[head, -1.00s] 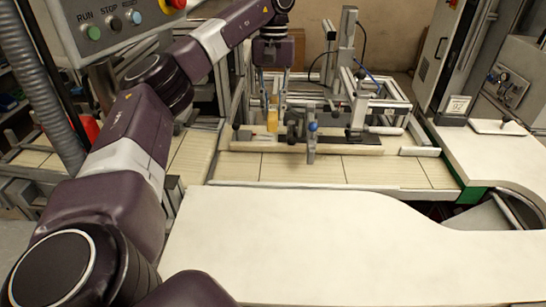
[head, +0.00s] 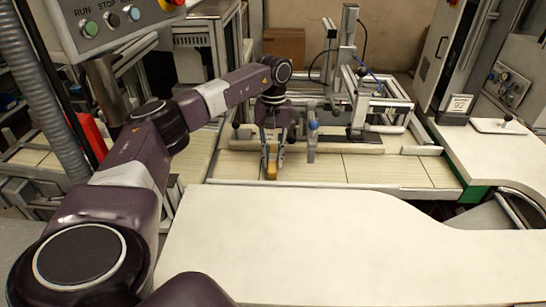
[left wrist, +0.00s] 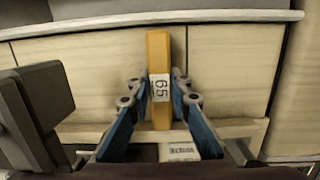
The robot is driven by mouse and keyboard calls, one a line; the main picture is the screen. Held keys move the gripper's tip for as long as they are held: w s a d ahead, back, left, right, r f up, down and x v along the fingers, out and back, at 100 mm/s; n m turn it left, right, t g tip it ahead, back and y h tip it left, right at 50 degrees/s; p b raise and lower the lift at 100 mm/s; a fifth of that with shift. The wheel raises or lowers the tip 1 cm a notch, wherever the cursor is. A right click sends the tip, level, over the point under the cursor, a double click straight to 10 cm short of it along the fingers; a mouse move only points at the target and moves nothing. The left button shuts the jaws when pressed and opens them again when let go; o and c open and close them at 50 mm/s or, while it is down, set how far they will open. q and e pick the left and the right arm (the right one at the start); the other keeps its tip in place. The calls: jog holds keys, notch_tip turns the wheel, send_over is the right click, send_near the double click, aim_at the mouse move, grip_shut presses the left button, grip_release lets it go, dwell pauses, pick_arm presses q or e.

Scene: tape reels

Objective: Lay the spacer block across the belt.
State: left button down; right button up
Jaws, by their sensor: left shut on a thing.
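The spacer block is an orange-yellow bar (head: 271,171) with a white label reading 65, seen from above in the left wrist view (left wrist: 159,50). My left gripper (head: 272,158) is shut on it, with blue-padded fingers on both sides of its middle in the left wrist view (left wrist: 161,88). The belt (head: 315,169) is a pale, seamed strip behind the white worktop. The block is over the belt's left part, its long side pointing across from one edge rail toward the other. I cannot tell whether it touches the belt. My right gripper is not in view.
A post with a blue knob (head: 313,140) stands just right of my gripper. A metal frame fixture (head: 375,100) stands behind the belt. A pale guide bar (head: 350,148) runs along the back.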

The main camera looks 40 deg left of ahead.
aim_at(273, 155)
pick_arm(q)
jog(key=c, duration=1.8)
grip_release()
jog(key=shift+f, duration=0.1)
jog(key=shift+o, duration=0.2)
notch_tip(273, 155, up, 12)
jog(key=w+b, duration=0.1)
jog(key=shift+a, duration=0.45)
jog(key=shift+w, duration=0.1)
